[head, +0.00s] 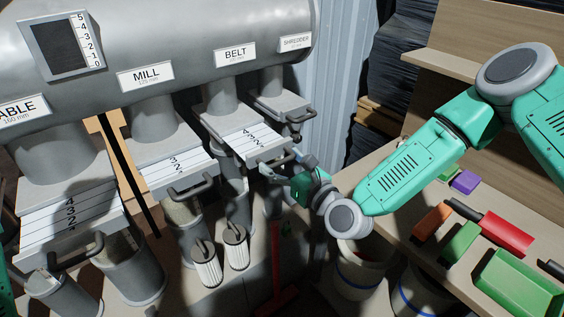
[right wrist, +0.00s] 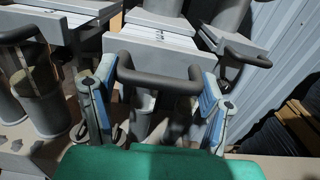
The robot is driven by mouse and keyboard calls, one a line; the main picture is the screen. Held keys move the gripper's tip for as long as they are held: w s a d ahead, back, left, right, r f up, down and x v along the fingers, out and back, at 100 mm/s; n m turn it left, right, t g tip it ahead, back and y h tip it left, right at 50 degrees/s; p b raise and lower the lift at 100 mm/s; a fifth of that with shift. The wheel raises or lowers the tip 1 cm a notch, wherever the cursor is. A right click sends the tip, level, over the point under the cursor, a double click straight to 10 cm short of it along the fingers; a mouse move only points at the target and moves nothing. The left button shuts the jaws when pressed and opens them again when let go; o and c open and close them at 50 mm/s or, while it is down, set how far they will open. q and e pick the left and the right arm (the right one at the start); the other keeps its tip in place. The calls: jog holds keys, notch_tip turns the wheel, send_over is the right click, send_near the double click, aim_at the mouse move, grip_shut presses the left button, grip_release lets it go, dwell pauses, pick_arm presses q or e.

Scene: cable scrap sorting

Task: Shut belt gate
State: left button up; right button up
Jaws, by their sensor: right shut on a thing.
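The belt gate (head: 247,142) is a pale slide plate with scale numbers, under the grey pipe labelled BELT (head: 236,54). It sticks out toward me with part of its scale showing. It also shows in the right wrist view (right wrist: 158,43). Its dark bar handle (right wrist: 158,82) is at its front edge. My right gripper (head: 284,170) is at this handle; in the right wrist view my right gripper (right wrist: 156,92) has one blue-grey finger at each end of the handle, and is shut on it. My left gripper is not in view.
The mill gate (head: 172,172) and another gate (head: 68,215) at left also stick out with handles. The shredder gate (head: 283,107) is just behind to the right. At right, a bench holds a green tray (head: 518,283) and coloured blocks. White buckets (head: 357,272) stand below.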

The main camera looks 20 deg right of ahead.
aim_at(256, 141)
jog(key=b+x, duration=0.2)
jog(key=x, duration=0.1)
jog(key=b+x, duration=0.3)
jog(key=x, duration=0.1)
jog(key=b+x, duration=0.3)
jog(key=x, duration=0.1)
jog(key=shift+w+d+f, duration=0.1)
jog(key=shift+f, duration=0.2)
jog(key=shift+w+b, duration=0.35)
jog(key=shift+w+r, duration=0.1)
jog(key=shift+r, duration=0.25)
